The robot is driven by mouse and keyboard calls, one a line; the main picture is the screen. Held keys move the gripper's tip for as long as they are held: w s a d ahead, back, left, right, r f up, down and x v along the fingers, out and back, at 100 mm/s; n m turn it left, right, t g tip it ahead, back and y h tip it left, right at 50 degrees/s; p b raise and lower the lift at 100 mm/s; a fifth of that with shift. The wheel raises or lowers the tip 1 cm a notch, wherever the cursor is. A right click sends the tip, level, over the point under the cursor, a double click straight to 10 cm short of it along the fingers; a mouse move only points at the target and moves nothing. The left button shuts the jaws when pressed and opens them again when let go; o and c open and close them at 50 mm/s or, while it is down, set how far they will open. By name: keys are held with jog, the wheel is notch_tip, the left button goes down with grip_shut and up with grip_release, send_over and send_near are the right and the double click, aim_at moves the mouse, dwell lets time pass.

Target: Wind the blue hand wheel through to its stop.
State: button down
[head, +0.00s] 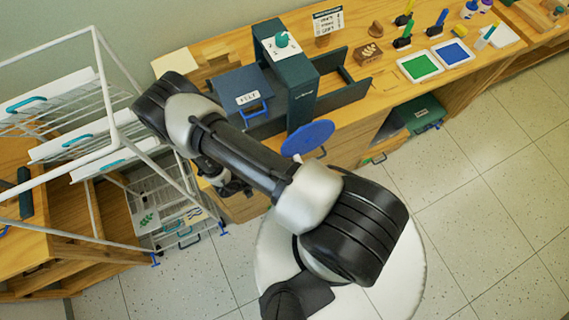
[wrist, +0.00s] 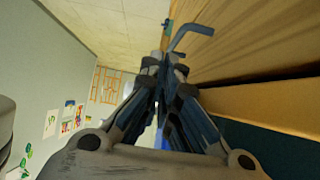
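The blue hand wheel (head: 307,138) is a round disc in front of the dark green press (head: 302,92) on the wooden bench. My arm crosses in front of its lower left edge in the head view. My gripper is mostly behind my arm there, low and to the left of the wheel, apart from it as far as I can see. In the wrist view my gripper's fingers (wrist: 163,66) come together at the tips, with nothing visibly held. The wheel is not clearly seen in the wrist view; a small blue patch shows between the finger links.
A blue-grey bent handle (wrist: 190,36) stands out from the wooden front by my fingertips. A white wire rack (head: 100,110) stands left. The bench top (head: 385,55) holds ink pads and stamps. An open green drawer (head: 424,114) juts out at right. The tiled floor (head: 480,220) is clear.

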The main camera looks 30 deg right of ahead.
jog(key=shift+s+d+h+b, duration=0.15)
jog(key=shift+d+h+b, duration=0.35)
jog(key=shift+b, duration=0.2)
